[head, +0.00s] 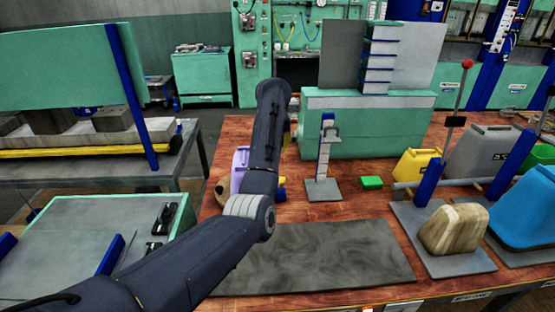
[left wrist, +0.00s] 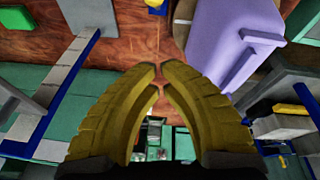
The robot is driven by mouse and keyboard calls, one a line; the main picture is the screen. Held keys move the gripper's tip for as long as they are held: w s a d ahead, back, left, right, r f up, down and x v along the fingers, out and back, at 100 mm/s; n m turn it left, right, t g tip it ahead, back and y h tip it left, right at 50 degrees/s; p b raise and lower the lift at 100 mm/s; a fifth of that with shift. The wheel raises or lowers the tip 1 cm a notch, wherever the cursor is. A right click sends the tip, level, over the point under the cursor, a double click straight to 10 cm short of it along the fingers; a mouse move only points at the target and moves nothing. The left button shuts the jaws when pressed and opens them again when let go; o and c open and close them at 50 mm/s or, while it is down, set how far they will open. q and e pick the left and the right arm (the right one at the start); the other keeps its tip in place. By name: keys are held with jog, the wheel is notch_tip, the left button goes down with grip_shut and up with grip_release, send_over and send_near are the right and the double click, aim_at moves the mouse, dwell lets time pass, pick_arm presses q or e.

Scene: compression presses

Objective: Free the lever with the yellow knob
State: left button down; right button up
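No lever with a yellow knob can be made out for sure in either view. A lever with a red knob (head: 467,64) rises at the right of the bench, beside a blue post (head: 430,182). My right gripper is not in view.
A brown block (head: 455,228) sits on a grey plate at right. Yellow (head: 418,164) and grey (head: 475,150) containers stand behind it. A blue-scaled stand (head: 325,155) and green block (head: 371,182) are mid-bench. A dark mat (head: 330,255) lies clear in front.

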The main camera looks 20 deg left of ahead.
pick_arm(q)
jog(key=shift+s+d+f, duration=0.1)
jog(key=shift+d+f, duration=0.15)
jog(key=shift+f, duration=1.55)
jog(key=shift+s+d+f, duration=0.1)
jog(key=shift+d+f, duration=0.1)
jog(key=shift+f, duration=1.55)
jog(key=shift+d+f, duration=0.25)
jog(key=shift+f, duration=1.55)
jog(key=shift+s+d+t, duration=0.2)
jog(key=shift+t, duration=0.1)
jog(key=shift+a, duration=0.1)
jog(key=shift+s, duration=0.15)
